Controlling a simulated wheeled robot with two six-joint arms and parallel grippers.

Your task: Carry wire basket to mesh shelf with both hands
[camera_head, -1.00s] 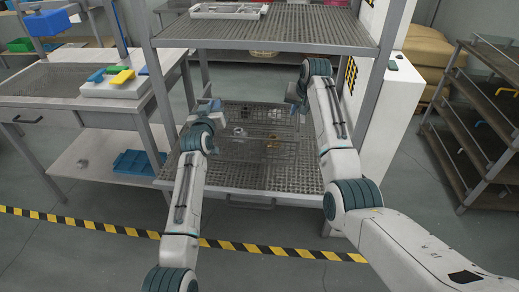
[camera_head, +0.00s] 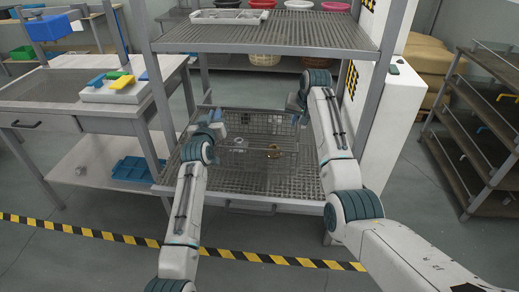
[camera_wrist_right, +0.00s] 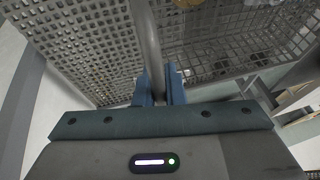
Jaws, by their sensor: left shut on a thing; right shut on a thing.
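The wire basket (camera_head: 256,126) is a see-through grey mesh box at the lower mesh shelf (camera_head: 240,182), with a few small items inside, one of them brown. I cannot tell whether its bottom touches the shelf. My left gripper (camera_head: 216,121) is shut on the basket's left side. My right gripper (camera_head: 296,103) is shut on its right side. In the right wrist view the right gripper's blue fingers (camera_wrist_right: 160,86) close around a grey bar of the basket (camera_wrist_right: 147,38). The left fingertips are too small to see clearly.
An upper mesh shelf (camera_head: 270,32) with a white tray (camera_head: 229,16) hangs above the basket. Metal posts flank both arms. A bench (camera_head: 85,100) stands left, a white cabinet (camera_head: 390,120) right. Baskets and bowls stand behind. Striped tape (camera_head: 140,240) crosses the floor in front.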

